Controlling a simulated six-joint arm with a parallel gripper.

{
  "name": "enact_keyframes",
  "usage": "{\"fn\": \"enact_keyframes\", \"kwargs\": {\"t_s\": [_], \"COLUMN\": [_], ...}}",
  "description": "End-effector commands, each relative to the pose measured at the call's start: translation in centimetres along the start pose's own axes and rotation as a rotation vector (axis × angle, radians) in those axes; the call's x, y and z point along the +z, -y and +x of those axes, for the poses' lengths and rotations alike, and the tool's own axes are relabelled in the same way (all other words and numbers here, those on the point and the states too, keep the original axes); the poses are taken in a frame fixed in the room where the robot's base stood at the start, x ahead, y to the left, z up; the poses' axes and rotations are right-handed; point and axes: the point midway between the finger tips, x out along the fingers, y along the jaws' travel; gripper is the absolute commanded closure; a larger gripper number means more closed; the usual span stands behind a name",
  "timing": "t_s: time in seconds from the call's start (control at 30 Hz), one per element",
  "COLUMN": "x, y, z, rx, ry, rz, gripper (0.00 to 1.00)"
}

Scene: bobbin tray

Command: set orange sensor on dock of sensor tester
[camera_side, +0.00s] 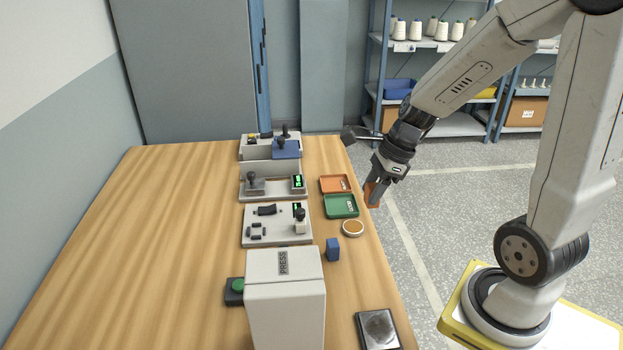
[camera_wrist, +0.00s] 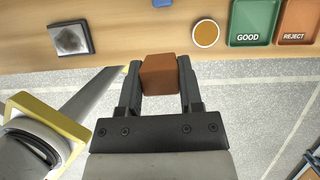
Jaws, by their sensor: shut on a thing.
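My gripper (camera_side: 373,192) is shut on the orange sensor (camera_wrist: 160,77), a small block between the two fingers in the wrist view. In the side view the sensor (camera_side: 370,193) is held just off the right edge of the table, near the trays. Grey devices stand in a row at the middle of the table: a front one (camera_side: 263,236) with black parts and a small green display, a middle one (camera_side: 275,193) with a green display, and a far one (camera_side: 255,154) with a blue part. I cannot tell which is the sensor tester, and its dock is not clear.
An orange REJECT tray (camera_side: 323,190), a green GOOD tray (camera_side: 330,214) and a round tan disc (camera_side: 352,228) lie between the devices and the table edge. A blue block (camera_side: 333,250), a white PRESS box (camera_side: 287,300) and a dark-topped plate (camera_side: 378,330) stand nearer. The table's left side is clear.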

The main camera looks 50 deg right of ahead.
Motion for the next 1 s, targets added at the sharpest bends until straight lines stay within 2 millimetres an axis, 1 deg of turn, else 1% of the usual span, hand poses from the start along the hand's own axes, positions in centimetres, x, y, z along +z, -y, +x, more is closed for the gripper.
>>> {"fn": "enact_keyframes", "kwargs": {"t_s": [0.37,0.53,0.67,0.8,1.0], "x": [2.9,5.1,7.7,10.9,15.7], "y": [2.7,4.2,5.8,7.2,8.7], "z": [0.8,1.6,2.5,3.8,6.0], "rx": [0.000,0.000,-0.002,-0.004,-0.009], "ry": [-0.007,-0.011,-0.012,-0.014,-0.011], "rz": [0.002,0.003,0.006,0.011,0.020], "gripper": [1.00,1.00,1.00,1.00,1.00]}}
